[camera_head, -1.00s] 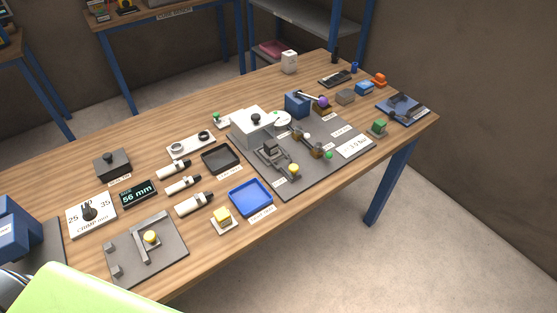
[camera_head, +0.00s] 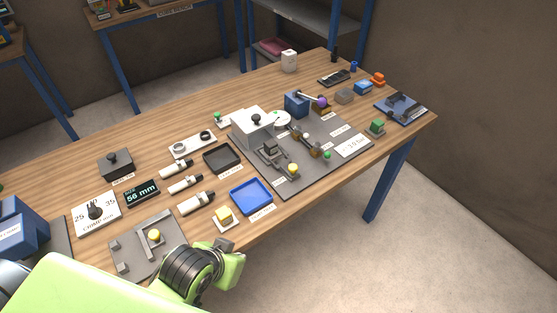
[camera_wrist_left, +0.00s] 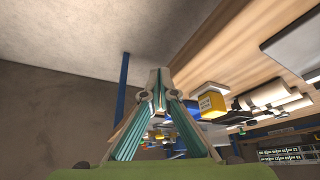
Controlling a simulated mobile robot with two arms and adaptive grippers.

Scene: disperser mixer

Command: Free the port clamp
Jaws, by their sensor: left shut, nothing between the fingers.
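I cannot tell for sure which part is the port clamp. A dark mat (camera_head: 345,145) at the table's right carries a grey clamp-like mechanism (camera_head: 270,151) with a yellow knob (camera_head: 292,169), in front of a white box (camera_head: 250,129). A grey plate (camera_head: 128,262) at the front left carries a bracket with another yellow knob (camera_head: 154,236). My left gripper (camera_wrist_left: 158,80) is shut and empty in the left wrist view, apart from the table things. In the head view only my left arm shows at the bottom left, partly covering the grey plate. My right gripper is not in view.
A blue tray (camera_head: 251,196), a black tray (camera_head: 222,158) and a yellow block (camera_head: 223,215) lie mid-table. Several black-and-white cylinders (camera_head: 196,203) lie beside a display reading 56 mm (camera_head: 142,193). Floor is open in front.

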